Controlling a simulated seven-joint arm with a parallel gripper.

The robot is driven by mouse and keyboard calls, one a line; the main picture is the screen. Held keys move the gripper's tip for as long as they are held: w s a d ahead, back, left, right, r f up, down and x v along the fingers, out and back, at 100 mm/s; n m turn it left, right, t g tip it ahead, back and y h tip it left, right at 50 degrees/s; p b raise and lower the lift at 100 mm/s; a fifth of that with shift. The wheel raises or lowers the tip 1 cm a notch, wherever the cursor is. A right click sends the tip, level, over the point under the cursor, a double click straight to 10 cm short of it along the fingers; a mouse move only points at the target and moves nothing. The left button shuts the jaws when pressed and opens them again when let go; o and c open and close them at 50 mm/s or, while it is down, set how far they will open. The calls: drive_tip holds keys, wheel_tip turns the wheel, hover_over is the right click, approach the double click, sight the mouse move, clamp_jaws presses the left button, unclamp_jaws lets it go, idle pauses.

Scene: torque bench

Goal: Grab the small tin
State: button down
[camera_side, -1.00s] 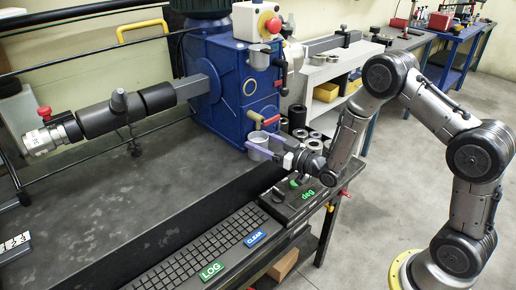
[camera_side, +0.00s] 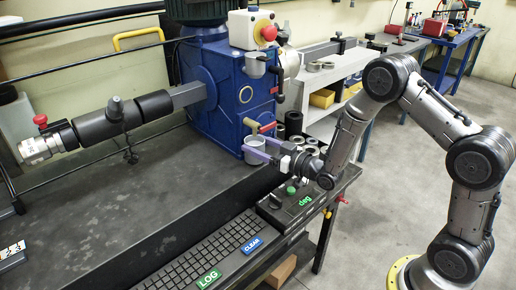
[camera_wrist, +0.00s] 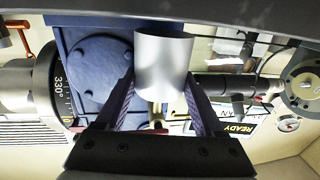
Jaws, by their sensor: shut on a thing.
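The small tin (camera_side: 254,156) is a plain silver-grey cylinder beside the lower front of the blue machine housing. My gripper (camera_side: 257,148) is shut on it, with one purple-grey finger on each side. In the wrist view the tin (camera_wrist: 164,62) sits between the fingertips of my gripper (camera_wrist: 160,88), its smooth wall facing me. Whether its underside touches the bench is hard to tell.
The blue housing (camera_side: 215,95) stands just behind, with a red-handled lever (camera_side: 266,127) close above the tin. A keyboard (camera_side: 200,255) and a control box with a green "deg" label (camera_side: 305,200) lie along the bench's front edge. Dark rings (camera_side: 295,122) stand to the right.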

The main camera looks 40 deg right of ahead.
drive_tip(key=s+d, duration=0.2)
drive_tip(key=s, duration=1.5)
drive_tip(key=shift+s+d+r, duration=0.2)
drive_tip(key=shift+s+d, duration=0.05)
drive_tip(key=shift+d, duration=0.15)
